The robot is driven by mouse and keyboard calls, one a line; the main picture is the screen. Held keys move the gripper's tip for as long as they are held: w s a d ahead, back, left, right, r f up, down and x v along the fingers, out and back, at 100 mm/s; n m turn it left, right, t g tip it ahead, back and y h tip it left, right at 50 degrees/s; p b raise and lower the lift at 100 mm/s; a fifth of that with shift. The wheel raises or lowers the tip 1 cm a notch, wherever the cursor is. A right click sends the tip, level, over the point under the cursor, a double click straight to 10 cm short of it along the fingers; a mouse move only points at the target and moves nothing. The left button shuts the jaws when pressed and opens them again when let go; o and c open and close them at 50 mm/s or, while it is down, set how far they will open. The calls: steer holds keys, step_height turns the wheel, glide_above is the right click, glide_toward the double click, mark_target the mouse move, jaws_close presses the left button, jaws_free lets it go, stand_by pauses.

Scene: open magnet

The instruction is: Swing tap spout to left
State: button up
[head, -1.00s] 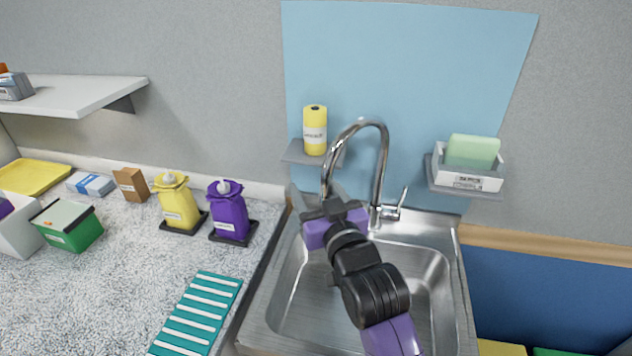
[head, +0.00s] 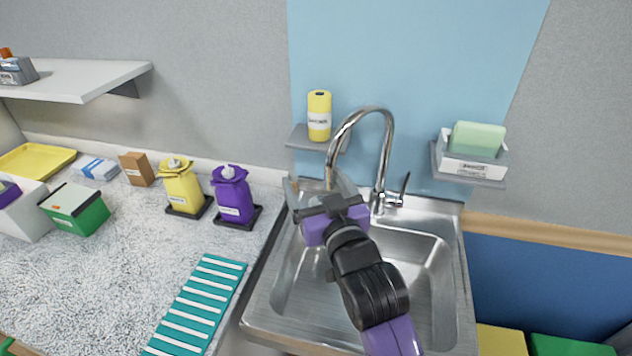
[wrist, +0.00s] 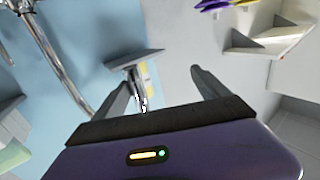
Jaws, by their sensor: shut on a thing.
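The chrome tap (head: 388,150) stands at the back of the steel sink, its tall curved spout arching to the left and down. The spout's end (head: 329,172) is at my gripper (head: 328,190), which reaches up over the sink. In the wrist view, the fingers of my gripper (wrist: 168,82) stand apart, with the chrome spout end (wrist: 141,98) by the left finger. My gripper is shut on the spout; the exact contact is partly hidden in the head view. The tap's lever (head: 404,188) is on the right of its base.
A small shelf (head: 303,140) with a yellow bottle (head: 319,118) is behind the spout. Another shelf at right holds a white tray (head: 470,168) with a green sponge. Purple (head: 233,197) and yellow (head: 181,188) dispensers stand on the counter to the left. The sink basin (head: 420,255) looks empty.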

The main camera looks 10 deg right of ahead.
steer(key=s, duration=0.2)
steer(key=s+b, duration=0.1)
steer(key=s, duration=0.4)
steer(key=shift+d, duration=0.4)
steer(key=shift+c, duration=1.1)
steer(key=shift+s+d+b, duration=0.25)
steer(key=shift+s+b, duration=0.05)
steer(key=shift+s, duration=0.05)
steer(key=shift+c, duration=0.2)
